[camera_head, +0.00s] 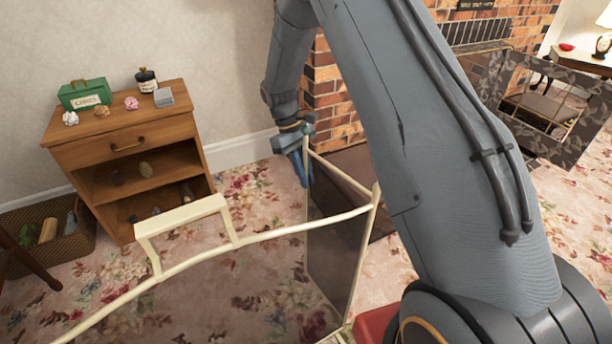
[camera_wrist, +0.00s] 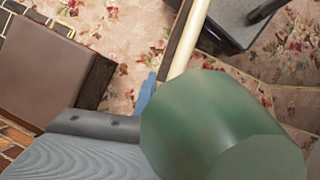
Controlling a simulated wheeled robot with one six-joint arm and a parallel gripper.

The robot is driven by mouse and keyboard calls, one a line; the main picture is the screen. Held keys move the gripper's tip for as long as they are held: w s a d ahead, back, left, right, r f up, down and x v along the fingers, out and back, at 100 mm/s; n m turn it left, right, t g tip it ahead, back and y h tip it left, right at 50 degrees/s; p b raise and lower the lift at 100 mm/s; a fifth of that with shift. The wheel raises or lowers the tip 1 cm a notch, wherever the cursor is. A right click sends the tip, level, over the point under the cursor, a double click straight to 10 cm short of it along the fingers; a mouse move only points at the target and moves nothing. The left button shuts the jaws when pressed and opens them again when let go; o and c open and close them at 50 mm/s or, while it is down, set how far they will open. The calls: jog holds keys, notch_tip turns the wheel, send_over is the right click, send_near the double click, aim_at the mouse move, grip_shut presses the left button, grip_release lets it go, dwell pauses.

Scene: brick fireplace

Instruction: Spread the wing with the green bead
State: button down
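A folding screen with a cream frame (camera_head: 285,230) stands on the carpet, with a raised handle on its curved top rail. Its wing (camera_head: 336,245), a dark panel in a cream frame, is angled back from the post at the right. The green bead (camera_head: 309,129) is at the top of the wing's far post and looms large in the wrist view (camera_wrist: 205,125). My gripper (camera_head: 302,170) is at that post just below the bead, with blue fingers pointing down. One blue finger (camera_wrist: 147,92) shows beside the post; the bead hides the rest, so its grip is unclear.
A wooden cabinet (camera_head: 125,133) at left holds a green box (camera_head: 84,94), a jar and several stones. A basket (camera_head: 48,230) stands left of it. The brick fireplace (camera_head: 335,95) is behind the wing. A dark patterned frame (camera_head: 560,100) is at right. Floral carpet is open between cabinet and screen.

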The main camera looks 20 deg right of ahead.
jog(key=shift+w+d, duration=0.15)
jog(key=shift+d, duration=0.35)
jog(key=s+d+m+y+p, duration=0.2)
jog(key=d+m, duration=0.7)
jog(key=d, duration=1)
jog(key=shift+d+y+p, duration=0.15)
jog(key=shift+y+p, duration=0.4)
jog(key=shift+y, duration=0.15)
jog(key=shift+s, duration=0.1)
jog(key=c, duration=1.8)
grip_release()
